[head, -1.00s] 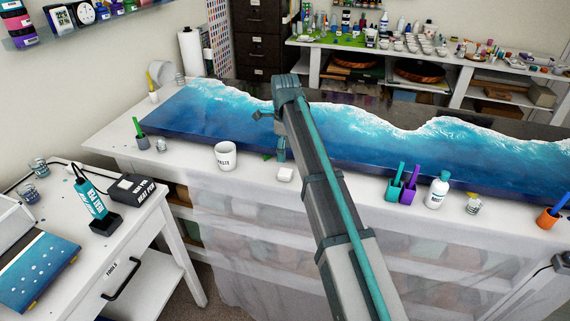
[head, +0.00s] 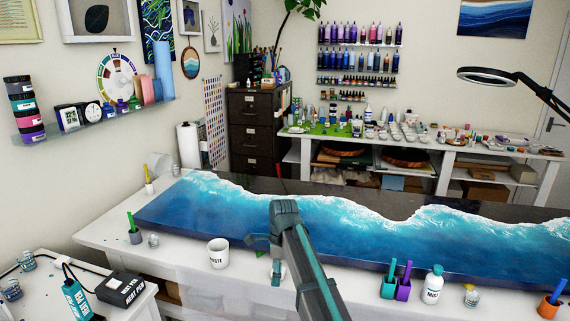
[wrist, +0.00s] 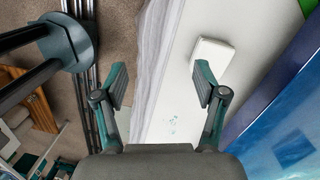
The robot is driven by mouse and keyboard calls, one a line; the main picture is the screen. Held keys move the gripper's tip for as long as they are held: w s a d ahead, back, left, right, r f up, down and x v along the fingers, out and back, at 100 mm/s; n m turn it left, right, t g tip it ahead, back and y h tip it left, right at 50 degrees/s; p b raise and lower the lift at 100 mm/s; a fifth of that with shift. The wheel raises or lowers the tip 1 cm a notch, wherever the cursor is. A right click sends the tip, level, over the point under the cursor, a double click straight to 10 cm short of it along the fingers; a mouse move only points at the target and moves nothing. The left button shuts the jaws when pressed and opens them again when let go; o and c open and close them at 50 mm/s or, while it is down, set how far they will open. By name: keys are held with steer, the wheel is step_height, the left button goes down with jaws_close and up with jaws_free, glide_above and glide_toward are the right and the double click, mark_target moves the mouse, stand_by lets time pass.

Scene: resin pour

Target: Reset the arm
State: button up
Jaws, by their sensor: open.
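My gripper (head: 278,272) is open and empty in the wrist view (wrist: 162,84), with its two teal-and-grey fingers spread apart. In the head view it hangs below the bend of my arm, in front of the blue wave panel, and is partly hidden by my arm. The wrist view shows the white table top below the fingers. A small white block (wrist: 212,55) lies on that table, near the tip of the right finger; I cannot tell the gap between them.
The blue wave panel (head: 190,215) fills most of the table. A white mug (head: 218,254) stands left of my gripper. Green and purple cups (head: 396,289), a white bottle (head: 433,284) and an orange cup (head: 549,306) line the front edge to the right. A heat pen box (head: 122,289) stands at lower left.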

steer(key=s+d+f+n+g+p, duration=0.15)
steer(key=s+d+f+n, duration=0.35)
steer(key=s+f, duration=0.7)
steer(key=s+d+f+n+g+p, duration=0.15)
steer(key=s+d+f+n, duration=0.25)
steer(key=s+d+f, duration=0.8)
steer(key=s+d+f+n+g, duration=0.1)
steer(key=s+f+n, duration=0.2)
steer(key=s, duration=0.5)
steer(key=s+d+f+n+g, duration=0.1)
steer(key=s+f+n, duration=0.1)
steer(key=s+f, duration=0.4)
steer(key=s+d+f+n+g+h, duration=0.1)
steer(key=s+f, duration=0.4)
steer(key=s, duration=0.7)
steer(key=d+n, duration=0.1)
steer(key=n, duration=0.1)
steer(key=shift+n+p, duration=0.3)
steer(key=shift+p, duration=0.1)
steer(key=shift+r, duration=0.1)
steer(key=shift+o, duration=0.6)
